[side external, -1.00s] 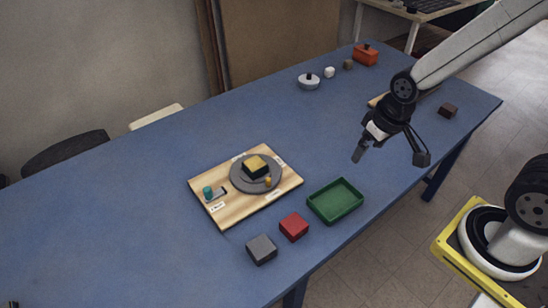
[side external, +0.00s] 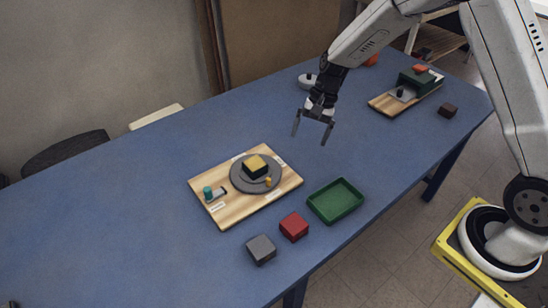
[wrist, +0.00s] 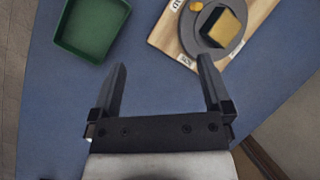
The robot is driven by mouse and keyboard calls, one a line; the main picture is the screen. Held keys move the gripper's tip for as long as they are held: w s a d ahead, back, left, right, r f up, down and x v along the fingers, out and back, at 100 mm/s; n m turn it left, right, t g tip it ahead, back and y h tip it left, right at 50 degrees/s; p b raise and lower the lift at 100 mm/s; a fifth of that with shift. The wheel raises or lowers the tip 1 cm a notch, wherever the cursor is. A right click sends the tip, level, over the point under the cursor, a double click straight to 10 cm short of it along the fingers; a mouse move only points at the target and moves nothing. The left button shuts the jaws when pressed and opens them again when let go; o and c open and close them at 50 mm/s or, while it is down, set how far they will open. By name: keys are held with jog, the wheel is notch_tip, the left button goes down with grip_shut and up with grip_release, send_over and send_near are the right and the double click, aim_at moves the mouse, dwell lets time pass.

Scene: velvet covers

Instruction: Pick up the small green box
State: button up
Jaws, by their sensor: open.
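A dark green box (side external: 417,82) with a red piece on top sits on a wooden board (side external: 380,104) at the far right of the table. An open green tray (side external: 335,214) lies near the front edge; it also shows at the upper left of the wrist view (wrist: 88,30). A dark box with a yellow top (side external: 256,168) sits on a grey round plate (side external: 240,181); it is at the upper right of the wrist view (wrist: 222,27). My gripper (side external: 310,138) is open and empty above the table, between the two boards. Its spread fingers (wrist: 162,65) show bare blue cloth between them.
A wooden board (side external: 225,212) carries the plate and a teal cylinder (side external: 208,192). A red block (side external: 293,226) and a grey block (side external: 261,249) lie near the front edge. A dark brown block (side external: 448,110) is at the right.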

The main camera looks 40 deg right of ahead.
aim_at(258, 161)
jog(key=w+f+m+y, duration=0.2)
jog(key=w+f, duration=0.1)
jog(key=w+f+m+y, duration=0.2)
jog(key=w+f, duration=0.1)
jog(key=w, duration=0.1)
jog(key=w+a+f+m+y, duration=0.1)
jog(key=w+f+m+y, duration=0.2)
jog(key=shift+w+f, duration=0.1)
jog(key=shift+w, duration=0.1)
jog(key=shift+w+d+f+m+t+y, duration=0.1)
jog(key=shift+w+f+m+t+y, duration=0.1)
jog(key=shift+w+f+m+y, duration=0.25)
jog(key=shift+w+f+m+t+y, duration=0.15)
jog(key=shift+f+m+t+y, duration=0.1)
jog(key=shift+f+y, duration=0.25)
jog(key=shift+x, duration=1.35)
jog(key=shift+s+x, duration=0.1)
jog(key=shift+x, duration=1.2)
jog(key=shift+s+x, duration=0.15)
jog(key=shift+x, duration=1.1)
jog(key=shift+r, duration=0.1)
jog(key=c, duration=1)
